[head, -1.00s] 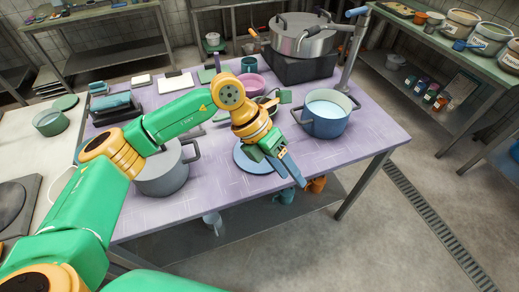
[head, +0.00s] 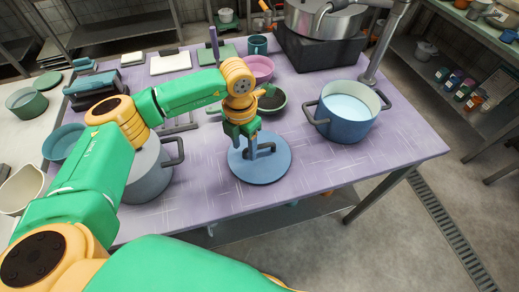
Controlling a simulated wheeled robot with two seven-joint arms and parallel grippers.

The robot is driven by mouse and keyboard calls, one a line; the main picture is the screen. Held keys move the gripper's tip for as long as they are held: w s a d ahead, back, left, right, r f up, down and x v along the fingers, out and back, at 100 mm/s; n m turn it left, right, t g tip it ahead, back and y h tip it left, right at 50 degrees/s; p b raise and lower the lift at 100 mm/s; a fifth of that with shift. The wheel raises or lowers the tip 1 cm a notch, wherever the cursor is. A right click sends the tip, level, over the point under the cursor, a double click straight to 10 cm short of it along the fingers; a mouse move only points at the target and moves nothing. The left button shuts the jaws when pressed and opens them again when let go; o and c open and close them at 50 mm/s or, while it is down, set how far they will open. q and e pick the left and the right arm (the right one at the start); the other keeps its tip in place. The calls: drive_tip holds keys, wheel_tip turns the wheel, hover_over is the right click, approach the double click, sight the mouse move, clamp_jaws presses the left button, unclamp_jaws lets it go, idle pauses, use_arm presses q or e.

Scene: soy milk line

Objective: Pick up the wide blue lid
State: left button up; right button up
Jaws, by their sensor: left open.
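The wide blue lid (head: 272,171) lies flat on the purple table, near its front edge, with a bar handle on top. My right gripper is not in view.
A blue pot with white liquid (head: 345,125) stands right of the lid. A grey pot (head: 148,180) stands to the left, partly behind my arm. Behind the lid are a dark-filled bowl (head: 274,105) and a pink bowl (head: 260,72). The table's front right is clear.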

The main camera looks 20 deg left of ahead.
use_arm(q)
drive_tip(key=shift+w+f, duration=0.2)
drive_tip(key=shift+f, duration=0.6)
drive_tip(key=shift+s, duration=0.1)
clamp_jaws()
drive_tip(key=shift+r, duration=0.1)
